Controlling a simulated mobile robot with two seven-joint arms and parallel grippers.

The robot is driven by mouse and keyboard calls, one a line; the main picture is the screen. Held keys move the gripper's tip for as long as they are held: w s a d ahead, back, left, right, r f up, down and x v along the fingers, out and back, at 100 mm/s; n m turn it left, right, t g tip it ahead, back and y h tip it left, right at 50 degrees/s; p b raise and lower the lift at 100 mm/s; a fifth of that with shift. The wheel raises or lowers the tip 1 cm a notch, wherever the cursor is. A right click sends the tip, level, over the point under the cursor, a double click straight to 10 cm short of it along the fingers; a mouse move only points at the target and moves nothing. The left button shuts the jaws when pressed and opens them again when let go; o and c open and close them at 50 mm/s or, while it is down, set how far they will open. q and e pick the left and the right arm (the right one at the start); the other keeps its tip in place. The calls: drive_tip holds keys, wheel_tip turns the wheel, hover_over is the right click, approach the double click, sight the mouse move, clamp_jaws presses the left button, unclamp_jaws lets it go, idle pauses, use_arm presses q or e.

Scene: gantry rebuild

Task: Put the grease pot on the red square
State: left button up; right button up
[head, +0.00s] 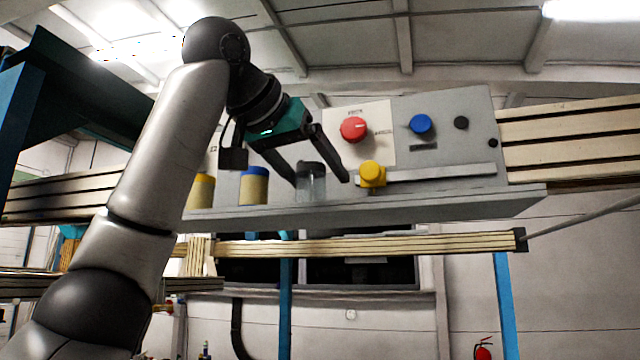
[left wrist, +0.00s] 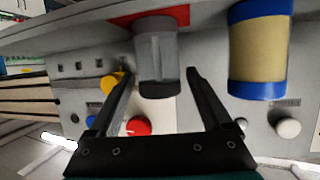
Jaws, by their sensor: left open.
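The grey pot with a dark lid (head: 311,183), which I take to be the grease pot, stands upright on the grey shelf; no label is readable. My left gripper (head: 320,180) is open, with one finger on each side of this pot. In the left wrist view the pot (left wrist: 156,55) appears upside down between the fingers, with visible gaps on both sides. The red square (left wrist: 118,21) shows at the pot's base, and the pot appears to stand over it. In the head view I cannot make out the red square. My right gripper is not in view.
A blue-capped jar (head: 254,187) and a yellow-capped jar (head: 202,190) stand left of the pot on the shelf (head: 400,208). Behind is a panel with a red knob (head: 354,129) and a blue knob (head: 420,124). A yellow knob (head: 372,173) sits close to the right finger.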

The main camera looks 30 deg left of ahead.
use_arm(q)
drive_tip(key=b+v, duration=0.2)
drive_tip(key=v, duration=0.8)
